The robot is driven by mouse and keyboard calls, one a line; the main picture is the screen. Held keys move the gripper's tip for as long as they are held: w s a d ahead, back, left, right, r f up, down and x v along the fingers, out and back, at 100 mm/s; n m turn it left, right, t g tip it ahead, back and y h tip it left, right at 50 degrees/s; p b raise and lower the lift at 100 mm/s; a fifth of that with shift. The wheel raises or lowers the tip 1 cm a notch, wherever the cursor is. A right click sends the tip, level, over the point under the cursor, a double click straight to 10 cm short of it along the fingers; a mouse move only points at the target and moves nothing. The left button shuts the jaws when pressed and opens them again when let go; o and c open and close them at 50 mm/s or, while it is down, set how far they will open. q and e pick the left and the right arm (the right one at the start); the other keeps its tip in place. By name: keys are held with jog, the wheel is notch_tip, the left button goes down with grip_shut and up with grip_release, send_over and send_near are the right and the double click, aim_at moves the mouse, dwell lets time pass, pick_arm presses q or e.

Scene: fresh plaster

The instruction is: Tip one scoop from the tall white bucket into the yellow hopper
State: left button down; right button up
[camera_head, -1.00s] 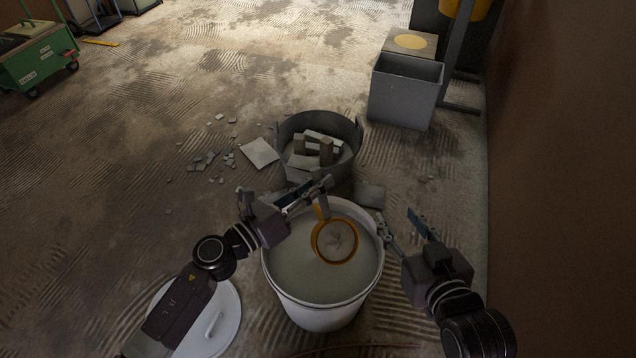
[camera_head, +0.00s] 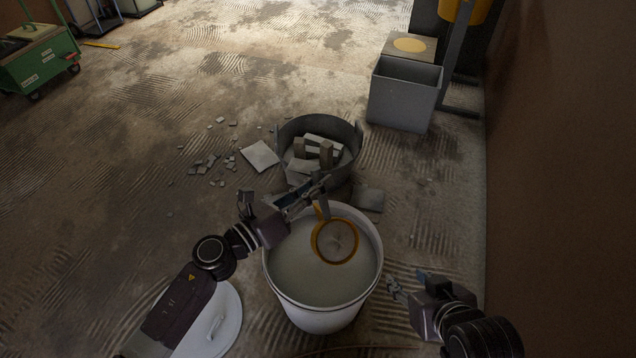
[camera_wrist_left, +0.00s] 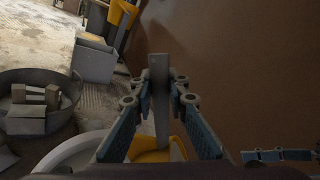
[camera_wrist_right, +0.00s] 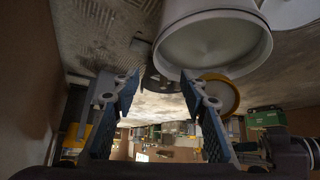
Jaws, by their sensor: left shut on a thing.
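The tall white bucket (camera_head: 322,318) stands open in front of me with pale grey material (camera_head: 312,277) inside. My left gripper (camera_head: 322,184) is shut on the grey handle of an orange-rimmed scoop (camera_head: 317,246). In the left wrist view the handle (camera_wrist_left: 160,108) stands between its fingers. The round scoop head is over the bucket's opening; I cannot tell whether it touches the material or how full it is. My right gripper (camera_head: 408,284) is right of the bucket, with its fingers apart and empty in the right wrist view (camera_wrist_right: 158,88). A yellow hopper-like body (camera_head: 470,10) is partly cut off at the top right.
A dark tub (camera_head: 352,165) with rubble stands just behind the bucket. A grey open bin (camera_head: 402,105) is further back, near the brown wall (camera_head: 565,180) on the right. A white lid (camera_head: 222,325) lies left of the bucket. Broken pieces (camera_head: 205,165) litter the floor; the left floor is mostly clear.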

aim_at(318, 177)
pick_arm(q)
jog(key=shift+r+p, duration=0.75)
jog(key=shift+r, duration=0.2)
notch_tip(318, 177, up, 2)
jog(key=shift+r+p, duration=0.1)
jog(key=shift+p, duration=0.85)
jog(key=shift+r+p, duration=0.4)
jog(key=shift+p, duration=0.05)
pick_arm(e)
jog(key=s+d+f+g, duration=0.1)
jog(key=s+g, duration=0.1)
jog(key=s, duration=0.2)
jog(key=s+d+f+g+h, duration=0.1)
jog(key=s+d+f+g, duration=0.1)
jog(key=s, duration=0.3)
jog(key=shift+f+g, duration=0.15)
jog(key=shift+g, duration=0.25)
